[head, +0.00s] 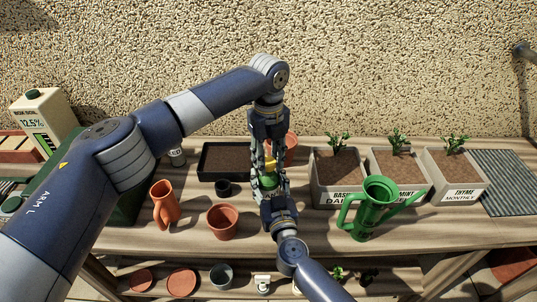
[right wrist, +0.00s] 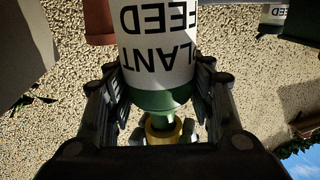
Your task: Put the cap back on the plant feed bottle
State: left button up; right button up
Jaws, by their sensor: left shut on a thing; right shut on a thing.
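The plant feed bottle (right wrist: 160,45) has a white label and a green shoulder and appears inverted in the right wrist view. My right gripper (right wrist: 160,98) is shut around it, with a finger on each side. In the head view the green bottle (head: 269,182) shows between the right fingers. The yellow cap (right wrist: 162,131) is at the bottle's neck, in line with it; I cannot tell whether it is seated. My left gripper (head: 270,157) comes down from above and is shut on the yellow cap, facing the right gripper. The fingers hide much of the cap and bottle.
A green watering can (head: 372,212) and labelled herb planters (head: 340,193) stand to the right. An orange jug (head: 164,204), a terracotta pot (head: 222,222) and a dark soil tray (head: 205,160) are to the left. A white carton (head: 44,122) stands at the far left.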

pick_arm(q)
jog(key=shift+f, duration=0.25)
jog(key=shift+f, duration=0.55)
dwell(0.4)
jog(key=m, duration=0.7)
jog(key=shift+a+f, duration=0.1)
jog(key=m, duration=0.6)
jog(key=shift+a, duration=0.1)
jog(key=o, duration=0.7)
